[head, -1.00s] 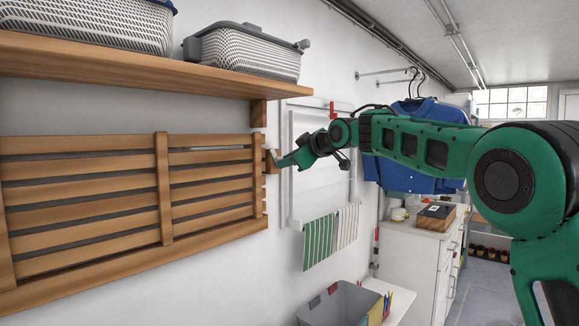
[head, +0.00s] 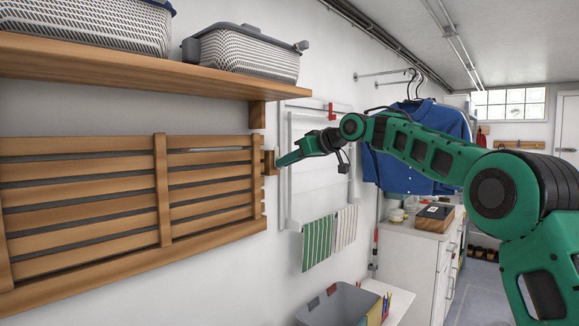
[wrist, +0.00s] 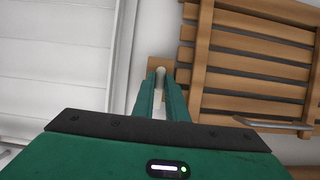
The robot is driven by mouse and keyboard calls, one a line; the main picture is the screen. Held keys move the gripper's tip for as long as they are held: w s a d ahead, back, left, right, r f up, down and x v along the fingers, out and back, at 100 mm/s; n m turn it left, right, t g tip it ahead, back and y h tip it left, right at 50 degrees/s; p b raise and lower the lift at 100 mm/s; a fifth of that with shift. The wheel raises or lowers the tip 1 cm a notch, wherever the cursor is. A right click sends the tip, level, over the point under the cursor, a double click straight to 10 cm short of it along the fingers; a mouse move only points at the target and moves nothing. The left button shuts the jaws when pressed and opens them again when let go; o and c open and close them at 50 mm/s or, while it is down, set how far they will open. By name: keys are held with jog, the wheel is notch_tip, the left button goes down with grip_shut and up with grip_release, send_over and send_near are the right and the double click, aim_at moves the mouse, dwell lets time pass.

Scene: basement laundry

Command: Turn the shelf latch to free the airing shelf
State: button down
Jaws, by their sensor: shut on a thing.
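The slatted wooden airing shelf (head: 161,190) is folded flat against the wall in the head view. Its slats also fill the right side of the wrist view (wrist: 250,65). The shelf latch (head: 270,163) is a small wooden piece at the shelf's right edge. In the wrist view, the latch (wrist: 154,63) shows just beyond my fingertips, with a pale round knob between them. My gripper (head: 281,161) reaches it from the right. In the wrist view, my gripper (wrist: 162,84) is shut on the latch knob. The fingers hide part of the latch, so its exact angle is unclear.
A wooden wall shelf (head: 130,68) with white baskets (head: 248,54) runs above the airing shelf. A white wall frame (head: 305,180) with striped cloths (head: 317,243) is close to the right. A grey bin (head: 338,306) stands below. A blue shirt (head: 415,150) hangs behind my arm.

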jog(key=shift+w+r, duration=0.1)
jog(key=c, duration=1.8)
grip_release()
jog(key=shift+o, duration=0.2)
jog(key=shift+d, duration=0.1)
jog(key=v, duration=1)
jog(key=shift+d, duration=0.2)
